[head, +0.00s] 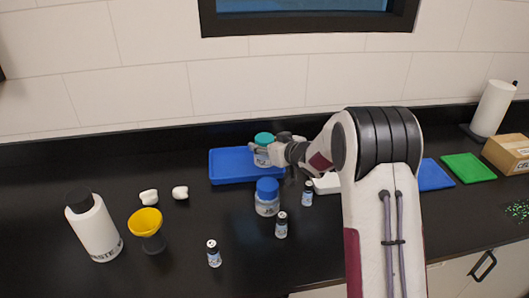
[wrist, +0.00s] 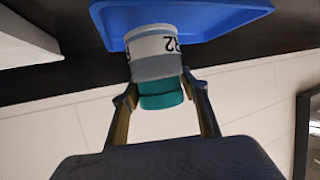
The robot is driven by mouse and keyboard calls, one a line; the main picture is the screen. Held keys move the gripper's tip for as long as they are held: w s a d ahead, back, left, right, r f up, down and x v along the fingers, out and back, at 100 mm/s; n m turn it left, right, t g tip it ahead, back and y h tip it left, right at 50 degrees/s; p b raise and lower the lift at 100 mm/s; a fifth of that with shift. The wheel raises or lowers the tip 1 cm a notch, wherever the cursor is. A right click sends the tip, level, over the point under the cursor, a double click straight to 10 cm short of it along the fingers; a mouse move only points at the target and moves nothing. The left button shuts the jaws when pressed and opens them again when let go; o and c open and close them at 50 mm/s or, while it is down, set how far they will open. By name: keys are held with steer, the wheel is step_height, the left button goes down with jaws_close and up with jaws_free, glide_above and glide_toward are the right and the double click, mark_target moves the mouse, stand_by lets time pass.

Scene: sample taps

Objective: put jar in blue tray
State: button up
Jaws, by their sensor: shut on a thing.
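A jar with a teal lid and a white label (head: 262,156) is held in my gripper (head: 275,152) in the head view. In the wrist view the jar (wrist: 154,54) sits between the two fingers of my gripper (wrist: 160,90), with its teal lid toward the palm. The blue tray (head: 229,168) lies at the back of the bench, behind and below the jar. In the wrist view the tray (wrist: 215,14) shows just beyond the jar. I cannot tell whether the jar touches the tray floor.
A blue-lidded jar (head: 267,198) stands in front of the tray. Small vials (head: 281,226) (head: 307,194) (head: 214,254) stand nearby. A yellow funnel (head: 146,224) and a white bottle (head: 93,226) are at left. A blue mat (head: 434,175) and a green mat (head: 468,168) lie at right.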

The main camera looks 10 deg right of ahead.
steer(key=shift+f, duration=1.55)
steer(key=shift+f, duration=0.1)
steer(key=o, duration=1.5)
steer(key=shift+s, duration=0.1)
steer(key=shift+s+d+r, duration=0.15)
steer(key=shift+s+r, duration=0.05)
steer(key=shift+r, duration=0.1)
steer(key=shift+v, duration=5.6)
